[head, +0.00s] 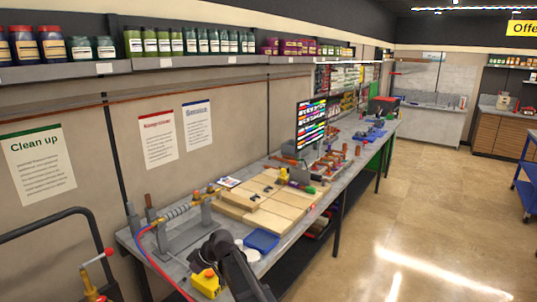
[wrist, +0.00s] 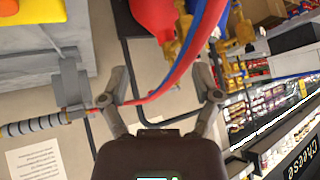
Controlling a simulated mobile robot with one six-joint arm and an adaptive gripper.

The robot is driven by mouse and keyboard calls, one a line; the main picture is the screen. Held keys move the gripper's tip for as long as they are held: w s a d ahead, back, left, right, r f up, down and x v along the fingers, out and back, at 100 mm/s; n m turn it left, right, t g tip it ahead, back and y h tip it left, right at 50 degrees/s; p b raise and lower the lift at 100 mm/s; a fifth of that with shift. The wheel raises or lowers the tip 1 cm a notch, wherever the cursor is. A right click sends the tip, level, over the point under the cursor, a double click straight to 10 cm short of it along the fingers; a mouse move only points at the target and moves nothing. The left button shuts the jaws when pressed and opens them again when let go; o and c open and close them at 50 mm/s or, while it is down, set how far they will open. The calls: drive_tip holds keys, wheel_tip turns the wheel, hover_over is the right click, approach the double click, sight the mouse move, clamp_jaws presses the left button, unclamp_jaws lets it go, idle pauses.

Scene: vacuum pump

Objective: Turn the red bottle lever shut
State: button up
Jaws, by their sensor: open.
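A lever with a red end (head: 108,252) sits on a brass valve (head: 90,283) at the lower left of the head view. The bottle under it is cut off there. In the wrist view a red bottle (wrist: 152,14) shows at the top, with brass fittings (wrist: 195,38) beside it. I cannot tell the lever apart there. My gripper (wrist: 160,76) is open, its fingers spread, and seems empty. A red and blue hose crosses the view between the fingers. In the head view my dark arm is over the bench's near end, and my fingers cannot be made out.
A dark cart handle (head: 45,228) curves behind the valve. The grey workbench (head: 140,238) carries a yellow box with a red button (head: 207,283), a blue tray (head: 262,240) and wooden boards (head: 270,222). Red and blue hoses run over its near end.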

drive_tip(key=s+d+f+m+h+b, duration=0.1)
drive_tip(key=s+d+f+m+h, duration=0.1)
drive_tip(key=d, duration=1.2)
drive_tip(key=s+d+f+m+h+b, duration=0.2)
drive_tip(key=s+d+f+m, duration=0.3)
drive_tip(key=d, duration=1)
drive_tip(key=s+d+f+m+h+b, duration=0.2)
drive_tip(key=s+d+m, duration=0.5)
drive_tip(key=d, duration=0.7)
drive_tip(key=shift+d+f+m+t+h, duration=0.35)
drive_tip(key=shift+f+m+h, duration=0.25)
drive_tip(key=shift+f+h, duration=0.45)
drive_tip(key=shift+r, duration=0.2)
